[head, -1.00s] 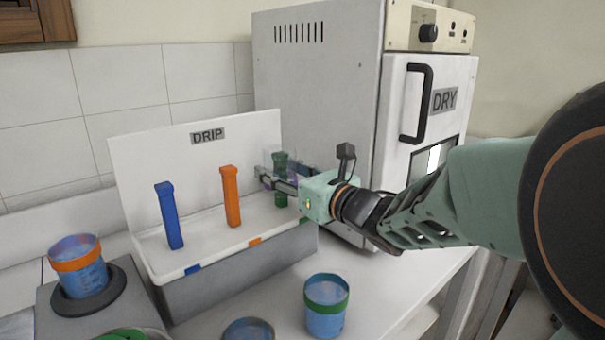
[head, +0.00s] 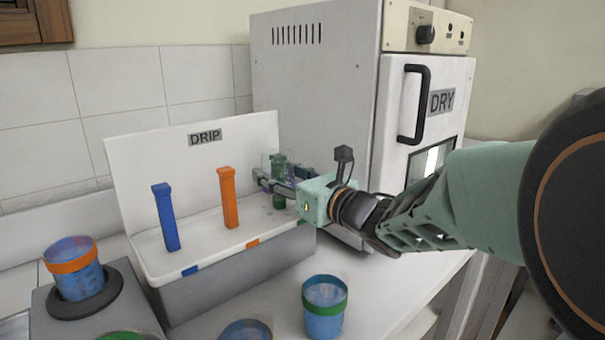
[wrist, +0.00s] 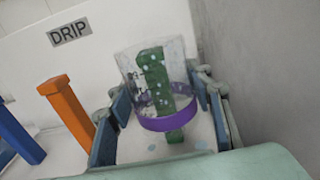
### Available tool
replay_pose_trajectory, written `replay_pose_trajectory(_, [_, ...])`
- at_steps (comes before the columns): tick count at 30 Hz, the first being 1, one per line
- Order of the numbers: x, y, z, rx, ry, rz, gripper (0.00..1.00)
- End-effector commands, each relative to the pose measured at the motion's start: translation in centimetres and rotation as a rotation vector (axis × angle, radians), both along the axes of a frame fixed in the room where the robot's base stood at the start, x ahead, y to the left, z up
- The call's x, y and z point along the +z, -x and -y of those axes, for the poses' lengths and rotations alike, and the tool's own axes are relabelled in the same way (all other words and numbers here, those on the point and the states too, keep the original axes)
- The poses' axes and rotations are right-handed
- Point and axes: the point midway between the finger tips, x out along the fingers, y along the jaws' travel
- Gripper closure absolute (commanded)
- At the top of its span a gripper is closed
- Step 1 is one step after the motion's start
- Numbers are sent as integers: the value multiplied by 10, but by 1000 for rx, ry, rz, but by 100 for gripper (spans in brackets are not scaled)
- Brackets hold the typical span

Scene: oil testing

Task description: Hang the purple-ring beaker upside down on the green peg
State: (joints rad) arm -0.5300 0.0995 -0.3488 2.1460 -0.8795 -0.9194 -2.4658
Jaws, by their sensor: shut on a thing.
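The purple-ring beaker (wrist: 165,121) is clear and upside down, its purple ring at the lower end. The green peg (wrist: 155,80) shows through its wall, and the peg's foot comes out below the ring, so the beaker appears to be around the peg. My gripper (wrist: 163,125) is shut on the beaker, with a finger on each side. In the head view my gripper (head: 278,186) is at the green peg (head: 278,164), and the beaker is mostly hidden there.
The white DRIP rack (head: 205,246) also bears an orange peg (head: 229,198) and a blue peg (head: 166,217), both bare. The DRY oven (head: 320,110) stands close on the right.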

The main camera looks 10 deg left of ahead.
Motion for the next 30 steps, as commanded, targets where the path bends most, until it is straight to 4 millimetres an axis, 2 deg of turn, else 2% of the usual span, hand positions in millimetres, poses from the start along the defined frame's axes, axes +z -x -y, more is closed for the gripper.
replay_pose_trajectory(20, [-6, 0, 0, -1, -1, 1, 77])
replay_pose_trajectory(21, [-5, 0, 0, -1, -1, 1, 52])
replay_pose_trajectory(26, [-5, 0, 0, 0, -1, 1, 34])
replay_pose_trajectory(30, [-5, 0, 0, 0, -1, 1, 33])
